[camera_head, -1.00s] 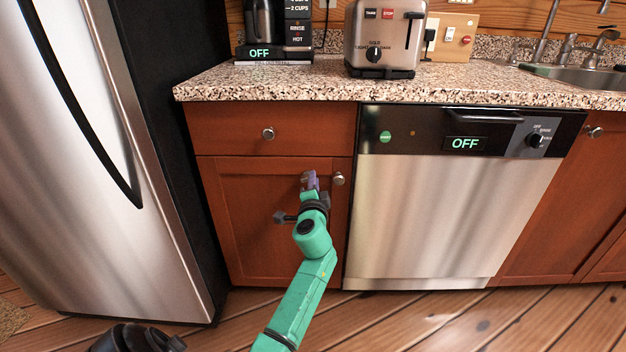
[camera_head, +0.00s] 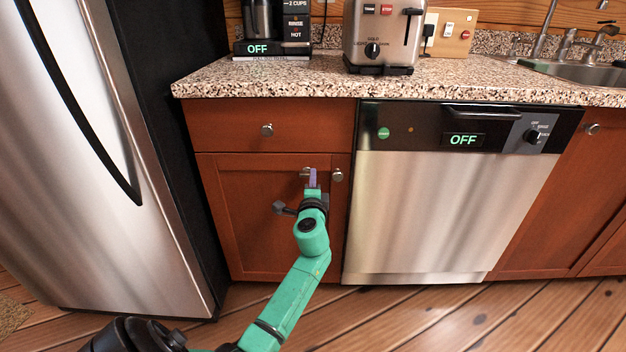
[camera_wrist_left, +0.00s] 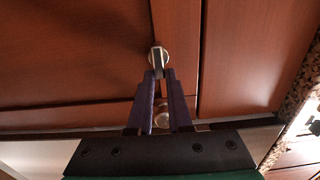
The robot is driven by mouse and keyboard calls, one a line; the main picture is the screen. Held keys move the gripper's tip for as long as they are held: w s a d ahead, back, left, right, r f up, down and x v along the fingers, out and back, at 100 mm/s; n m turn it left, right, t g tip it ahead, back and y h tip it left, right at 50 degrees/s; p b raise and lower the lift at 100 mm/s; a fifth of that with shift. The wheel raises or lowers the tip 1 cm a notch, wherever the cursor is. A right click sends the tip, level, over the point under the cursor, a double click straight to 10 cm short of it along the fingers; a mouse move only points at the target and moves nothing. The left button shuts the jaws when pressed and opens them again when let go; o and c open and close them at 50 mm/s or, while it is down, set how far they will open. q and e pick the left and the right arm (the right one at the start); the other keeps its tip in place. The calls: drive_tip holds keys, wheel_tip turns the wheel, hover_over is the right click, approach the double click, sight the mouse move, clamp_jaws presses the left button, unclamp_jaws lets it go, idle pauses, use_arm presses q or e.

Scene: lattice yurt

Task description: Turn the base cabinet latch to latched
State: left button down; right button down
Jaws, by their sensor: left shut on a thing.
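The base cabinet door (camera_head: 255,225) is brown wood and closed, below a drawer. The latch, a small round silver piece (camera_head: 305,171), sits near the door's upper right corner, left of the round door knob (camera_head: 337,174). My left gripper (camera_head: 312,176), purple-fingered on a green arm, is at the latch. In the left wrist view, the fingertips (camera_wrist_left: 158,73) are shut on the latch's narrow lever (camera_wrist_left: 158,60), in front of its round silver plate. The knob (camera_wrist_left: 162,117) shows between the fingers, behind them. The fingers partly hide the latch; its exact turn is hard to tell. My right gripper is out of view.
A dishwasher (camera_head: 445,215) reading OFF stands to the right, a steel fridge (camera_head: 90,160) to the left. The drawer knob (camera_head: 267,130) and the speckled countertop (camera_head: 300,88) are above. A toaster (camera_head: 382,35) and a coffee maker (camera_head: 265,25) stand on it.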

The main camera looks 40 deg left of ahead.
use_arm(q)
drive_tip(key=c, duration=0.8)
unclamp_jaws()
drive_tip(key=shift+c, duration=0.2)
drive_tip(key=v, duration=1.4)
drive_tip(key=shift+s+d+p, duration=0.15)
drive_tip(key=shift+s+p, duration=0.05)
drive_tip(key=shift+p, duration=0.2)
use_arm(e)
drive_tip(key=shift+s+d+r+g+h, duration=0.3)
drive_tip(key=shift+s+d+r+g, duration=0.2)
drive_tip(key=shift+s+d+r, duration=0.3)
use_arm(q)
drive_tip(key=shift+f, duration=0.1)
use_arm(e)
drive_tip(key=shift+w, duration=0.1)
